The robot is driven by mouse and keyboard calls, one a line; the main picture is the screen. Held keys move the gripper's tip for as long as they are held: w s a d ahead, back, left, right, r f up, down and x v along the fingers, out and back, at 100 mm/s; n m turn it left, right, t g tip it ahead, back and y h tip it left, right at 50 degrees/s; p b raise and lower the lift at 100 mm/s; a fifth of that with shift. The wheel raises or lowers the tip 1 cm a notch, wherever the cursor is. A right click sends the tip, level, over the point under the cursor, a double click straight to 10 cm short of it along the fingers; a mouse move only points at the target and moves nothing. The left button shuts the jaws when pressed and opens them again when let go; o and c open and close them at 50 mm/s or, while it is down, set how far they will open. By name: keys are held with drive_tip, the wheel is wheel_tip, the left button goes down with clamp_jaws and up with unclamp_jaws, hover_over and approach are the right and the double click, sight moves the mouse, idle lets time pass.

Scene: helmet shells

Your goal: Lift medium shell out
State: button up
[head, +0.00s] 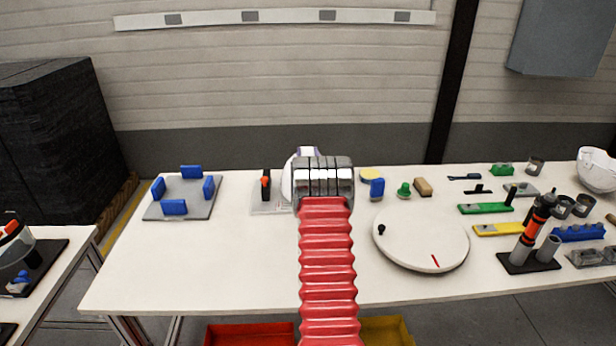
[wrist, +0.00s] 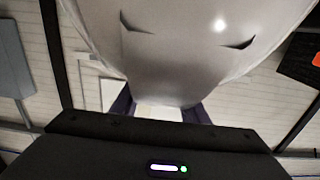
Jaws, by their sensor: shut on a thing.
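A glossy off-white shell (wrist: 185,45) with two dark slits fills the upper middle of the wrist view. My gripper (wrist: 160,108) is shut on its near edge, with a dark finger at each side. In the head view, only the left edge of this pale shell (head: 287,184) shows beside my arm, above a light grey plate (head: 265,209) with a black and red upright part.
A grey plate with blue blocks (head: 187,209) stands left on the white table (head: 240,275). A round white turntable (head: 422,238) is right of my arm. Tools, colored blocks and another white shell (head: 597,172) crowd the right end. The front left is clear.

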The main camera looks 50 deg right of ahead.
wheel_tip(320, 180, up, 12)
drive_tip(key=shift+r, duration=0.25)
idle(2.9)
drive_tip(key=shift+s, duration=0.1)
